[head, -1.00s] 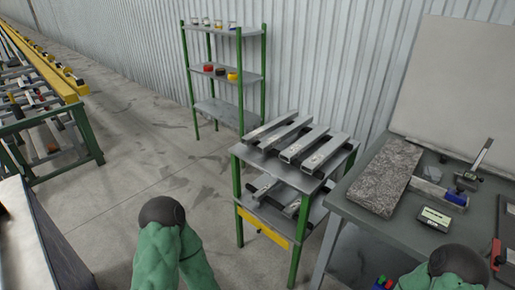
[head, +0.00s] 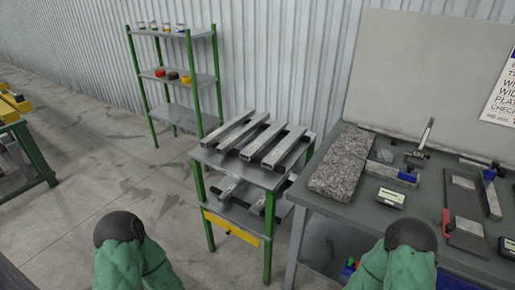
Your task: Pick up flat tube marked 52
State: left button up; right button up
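Several grey metal tubes (head: 262,143) lie side by side, slanted, on the top shelf of a small green-legged stand (head: 205,158) in the middle of the head view. More tubes (head: 228,189) lie on its lower shelf, partly hidden by the top one. Their marks are too small to read, so I cannot tell which one is marked 52. My two green arms rise at the bottom edge, each showing a dark rounded part. No gripper fingers show, and both arms are well apart from the tubes.
A grey workbench (head: 330,208) stands at right with a granite block (head: 342,163), a metal piece with a blue part (head: 392,172) and a small display (head: 390,198). A tall rack (head: 170,75) holds rolls behind. Open floor (head: 90,165) lies to the left.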

aim_at(276, 156)
jog(key=i+j+u, duration=0.15)
jog(key=i+u, duration=0.7)
jog(key=i+l, duration=0.05)
jog(key=i, duration=0.05)
